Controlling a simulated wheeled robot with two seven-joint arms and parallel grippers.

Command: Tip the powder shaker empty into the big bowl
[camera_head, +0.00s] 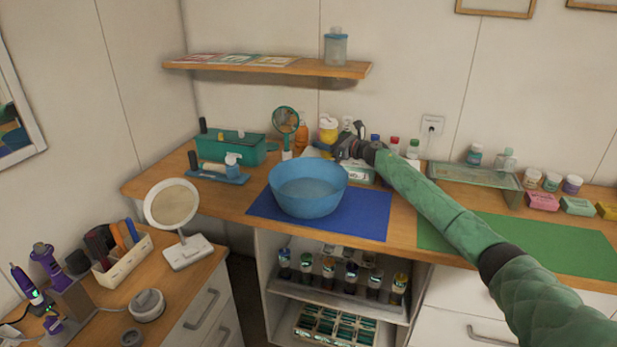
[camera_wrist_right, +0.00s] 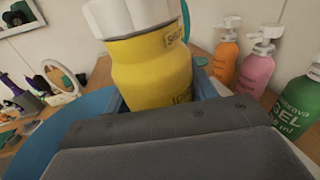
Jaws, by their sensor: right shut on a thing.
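The yellow powder shaker (camera_head: 327,136) with a white top is in my right gripper (camera_head: 337,147), close behind the big bowl's far rim in the head view. In the right wrist view the shaker (camera_wrist_right: 152,72) stands nearly upright, white top up, between the jaws; its lower part is hidden by the gripper body. The big blue bowl (camera_head: 308,200) sits on a blue mat (camera_head: 370,215); its visible inside looks empty. The bowl's rim also shows in the right wrist view (camera_wrist_right: 50,130). My left gripper is in neither view.
Pump bottles, orange (camera_wrist_right: 226,60), pink (camera_wrist_right: 257,68) and green (camera_wrist_right: 295,110), stand beside the shaker. A teal box (camera_head: 225,148) and a hand mirror (camera_head: 286,121) are left of it. A green mat (camera_head: 520,245) is clear at right. A shelf (camera_head: 270,67) hangs above.

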